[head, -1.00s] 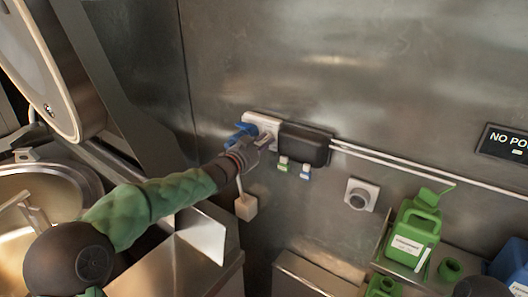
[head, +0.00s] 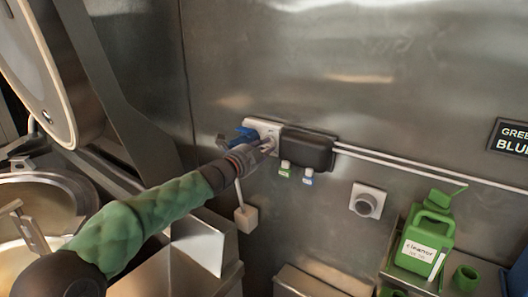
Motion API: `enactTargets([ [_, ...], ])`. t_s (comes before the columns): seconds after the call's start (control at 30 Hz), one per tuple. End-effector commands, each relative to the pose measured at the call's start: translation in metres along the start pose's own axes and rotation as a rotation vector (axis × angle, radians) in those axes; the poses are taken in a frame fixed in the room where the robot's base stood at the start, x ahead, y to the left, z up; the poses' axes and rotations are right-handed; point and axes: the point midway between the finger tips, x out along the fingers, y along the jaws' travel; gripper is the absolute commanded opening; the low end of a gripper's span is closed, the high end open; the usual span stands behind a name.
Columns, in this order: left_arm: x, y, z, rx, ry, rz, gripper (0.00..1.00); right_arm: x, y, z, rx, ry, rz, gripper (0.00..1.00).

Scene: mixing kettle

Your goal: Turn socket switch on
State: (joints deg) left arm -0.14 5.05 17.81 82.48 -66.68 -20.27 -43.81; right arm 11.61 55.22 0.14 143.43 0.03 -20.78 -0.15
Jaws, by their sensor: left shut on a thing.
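The white socket (head: 262,125) is fixed to the steel wall left of a dark box, with a blue part (head: 245,135) at its left side. My left gripper (head: 266,147) reaches up from the lower left to the lower front of the socket. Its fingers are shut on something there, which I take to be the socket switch. The fingers cover the switch, so its position is hidden. My right gripper is not in view.
The dark box (head: 307,149) adjoins the socket, with white pipes (head: 430,167) running right. A white cable hangs to a small box (head: 246,219). A round wall fitting (head: 367,201), a green cleaner can (head: 427,236) and kettle (head: 45,200) stand around.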

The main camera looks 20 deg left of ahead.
Motion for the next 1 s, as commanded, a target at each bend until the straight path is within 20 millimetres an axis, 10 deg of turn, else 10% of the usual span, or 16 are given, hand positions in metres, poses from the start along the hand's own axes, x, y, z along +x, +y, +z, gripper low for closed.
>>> enactTargets([
  [0.63, 0.0005, 0.0022, -0.0007, 0.053, 0.002, 0.003, 0.00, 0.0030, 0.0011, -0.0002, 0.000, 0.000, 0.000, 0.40],
  [0.67, 0.0005, 0.0023, -0.0007, 0.053, 0.002, 0.003, 0.25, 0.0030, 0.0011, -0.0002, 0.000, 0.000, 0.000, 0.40],
  [0.73, 0.0005, 0.0022, -0.0007, 0.053, 0.002, 0.003, 0.45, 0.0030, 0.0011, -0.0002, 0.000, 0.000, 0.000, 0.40],
  [1.0, 0.0003, 0.0010, -0.0002, 0.051, 0.001, 0.001, 0.46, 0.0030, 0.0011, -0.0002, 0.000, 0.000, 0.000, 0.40],
])
